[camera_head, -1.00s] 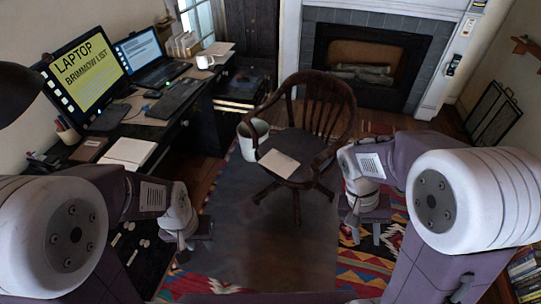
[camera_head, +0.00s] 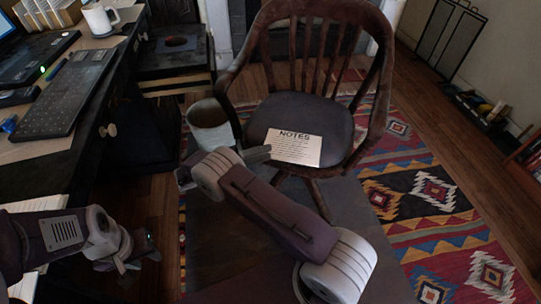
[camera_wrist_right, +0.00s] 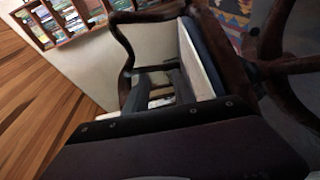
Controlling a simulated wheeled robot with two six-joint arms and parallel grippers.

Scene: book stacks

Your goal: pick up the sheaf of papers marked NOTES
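The sheaf of papers marked NOTES (camera_head: 294,147) lies flat on the dark seat of a wooden armchair, its printed face up. In the right wrist view a pale sheet on the seat, likely the sheaf (camera_wrist_right: 203,62), shows beside the fingers. My right gripper (camera_wrist_right: 160,88) is open, with a gap between its dark fingers and nothing clearly held. In the head view a grey fingertip of it reaches close to the sheaf's left edge; whether they touch I cannot tell. My left gripper (camera_head: 134,258) is open and empty at the lower left, beside the desk.
The wooden armchair (camera_head: 377,65) has curved arms around the seat. A pale bin (camera_head: 208,118) stands left of it, close to my right arm. The desk (camera_head: 60,152) with keyboard and mug (camera_head: 100,18) fills the left. Patterned rug (camera_head: 440,200) lies to the right.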

